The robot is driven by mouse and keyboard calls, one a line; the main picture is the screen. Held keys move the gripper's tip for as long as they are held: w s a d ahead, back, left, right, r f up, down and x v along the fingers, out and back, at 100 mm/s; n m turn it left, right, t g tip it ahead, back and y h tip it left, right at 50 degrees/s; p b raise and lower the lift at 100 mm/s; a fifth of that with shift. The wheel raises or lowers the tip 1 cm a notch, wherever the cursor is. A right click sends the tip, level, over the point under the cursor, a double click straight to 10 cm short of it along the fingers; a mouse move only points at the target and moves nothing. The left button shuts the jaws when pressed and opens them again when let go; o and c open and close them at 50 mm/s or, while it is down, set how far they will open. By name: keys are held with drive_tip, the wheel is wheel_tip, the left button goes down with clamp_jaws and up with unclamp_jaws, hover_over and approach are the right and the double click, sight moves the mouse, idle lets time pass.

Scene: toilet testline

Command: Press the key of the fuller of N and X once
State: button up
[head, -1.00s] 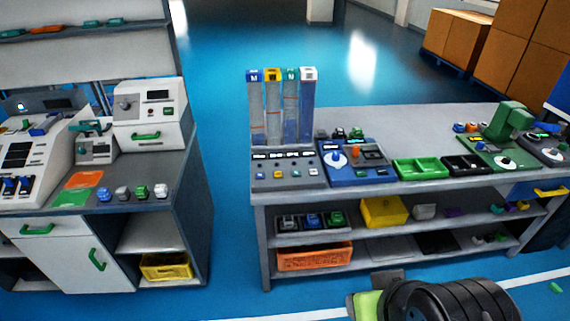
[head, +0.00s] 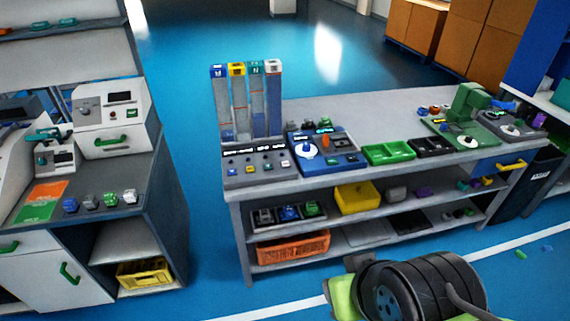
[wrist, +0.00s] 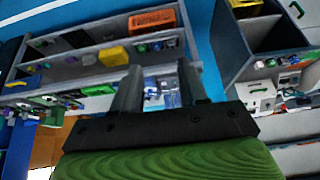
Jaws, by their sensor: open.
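Several upright clear columns stand at the bench's left end: one with a blue cap (head: 218,72), one yellow (head: 236,70), one teal (head: 254,68), one white (head: 272,68). Letters on the caps are too small to read, so I cannot tell which are N and X; their fill levels are unclear. A grey key panel (head: 232,179) in front carries a row of small coloured keys, among them a yellow key (head: 249,171) and a white key (head: 283,166). In the wrist view my gripper (wrist: 160,88) is open and empty, apart from the bench and keys.
Right of the panel are a blue device (head: 345,167), a green tray (head: 389,153), a black tray (head: 431,148) and a green machine (head: 468,112). A left counter (head: 145,185) holds a white instrument (head: 111,117). Blue floor lies between the counters.

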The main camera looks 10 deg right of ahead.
clamp_jaws()
idle(1.6)
